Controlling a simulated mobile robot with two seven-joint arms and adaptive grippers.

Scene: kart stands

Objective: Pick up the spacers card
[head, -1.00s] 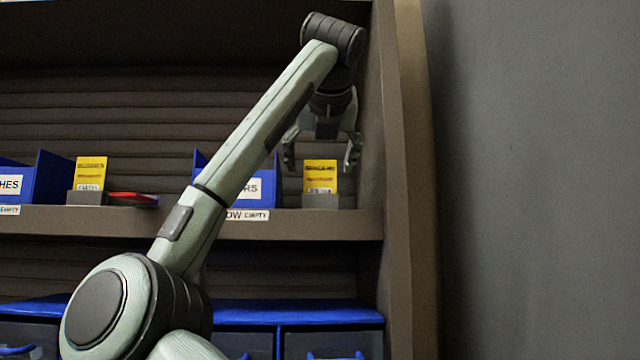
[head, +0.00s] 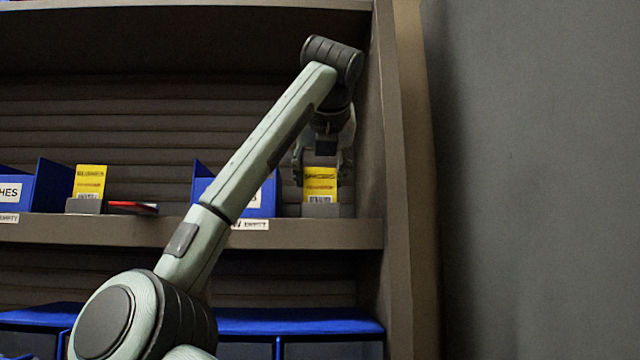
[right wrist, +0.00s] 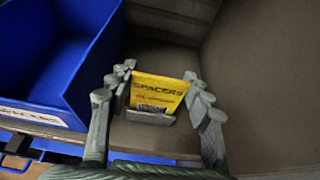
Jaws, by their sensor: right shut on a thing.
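The yellow spacers card (head: 320,184) stands upright in a small grey holder (head: 322,211) at the right end of the shelf. My right gripper (head: 322,174) has come down over it from above and is shut on the card, one finger at each side edge. In the right wrist view the card (right wrist: 158,92) shows its "SPACERS" print between the two fingers (right wrist: 160,96). Its lower edge still sits in the holder (right wrist: 150,117). My left gripper is not in view.
A blue bin (head: 268,197) stands just left of the card, partly behind my right arm. Farther left are another yellow card (head: 89,182) in a holder, a flat red item (head: 133,206) and a blue bin (head: 48,187). The shelf's side wall (head: 396,150) is close on the right.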

